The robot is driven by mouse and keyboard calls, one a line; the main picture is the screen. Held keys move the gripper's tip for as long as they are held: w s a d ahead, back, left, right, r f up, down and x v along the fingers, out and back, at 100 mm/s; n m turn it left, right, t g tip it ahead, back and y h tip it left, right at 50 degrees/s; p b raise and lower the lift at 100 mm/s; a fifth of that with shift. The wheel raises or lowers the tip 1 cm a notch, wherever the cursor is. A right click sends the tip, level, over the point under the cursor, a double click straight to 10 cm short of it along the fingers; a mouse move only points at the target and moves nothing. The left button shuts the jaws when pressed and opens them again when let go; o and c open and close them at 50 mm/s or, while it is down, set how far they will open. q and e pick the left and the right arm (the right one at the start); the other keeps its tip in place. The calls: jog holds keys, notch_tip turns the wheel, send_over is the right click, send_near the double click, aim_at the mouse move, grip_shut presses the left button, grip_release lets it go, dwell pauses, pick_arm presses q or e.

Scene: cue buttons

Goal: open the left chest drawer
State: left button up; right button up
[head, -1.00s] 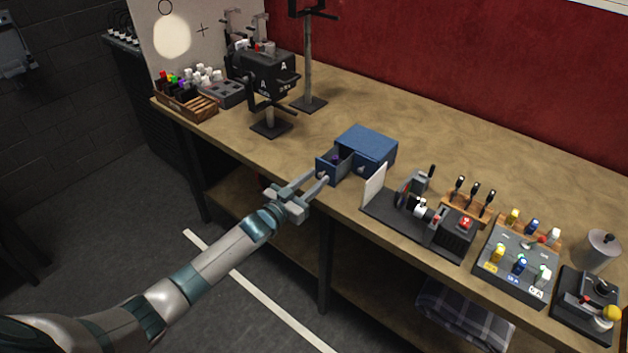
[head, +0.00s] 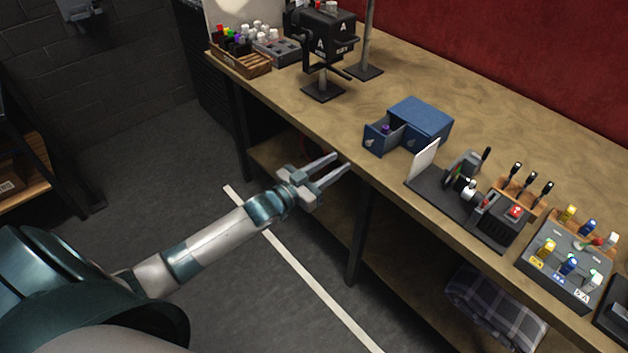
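The blue chest (head: 424,117) stands on the workbench near its front edge, with two drawers side by side. Its left drawer (head: 378,139) is pulled out, and a small purple thing (head: 386,129) shows inside it. The right drawer (head: 412,143) looks shut and is partly hidden by a white panel. My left gripper (head: 341,161) is open and empty, at the bench's front edge, to the lower left of the open drawer and apart from it. My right gripper is not in view.
A white upright panel (head: 423,159) and a dark lever device (head: 478,200) stand right of the chest. A button box (head: 565,262) is farther right. A black stand marked A (head: 322,90) and a wooden crate (head: 240,60) are at the left. The floor in front is clear.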

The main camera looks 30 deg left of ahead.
pick_arm(q)
jog(key=b+v, duration=0.1)
jog(key=v, duration=0.6)
dwell(0.5)
jog(key=s+a+f+n+g+y, duration=0.1)
jog(key=s+a+f+g+y, duration=0.1)
jog(key=f, duration=0.9)
jog(key=s+a+f+n+g+y, duration=0.1)
jog(key=s+a+f+y, duration=0.15)
jog(key=f, duration=0.75)
jog(key=s+f+g+y+b, duration=0.1)
jog(key=s+f+g, duration=0.1)
jog(key=s+f, duration=0.5)
jog(key=s+f+g, duration=0.2)
jog(key=s+f, duration=0.1)
jog(key=f, duration=0.8)
jog(key=s+d+f+g, duration=0.2)
jog(key=s+f+g, duration=0.2)
jog(key=s+f, duration=1.1)
jog(key=s+d+f+g, duration=0.1)
jog(key=s+d+f, duration=0.1)
jog(key=s, duration=0.6)
jog(key=s+d+f+g, duration=0.2)
jog(key=s+d+f, duration=0.1)
jog(key=s, duration=0.5)
jog(key=s+d+f+g, duration=0.2)
jog(key=s, duration=0.5)
jog(key=shift+s+d+f+y+b, duration=0.15)
jog(key=shift+s+d+y+b, duration=0.15)
jog(key=shift+s+y, duration=0.1)
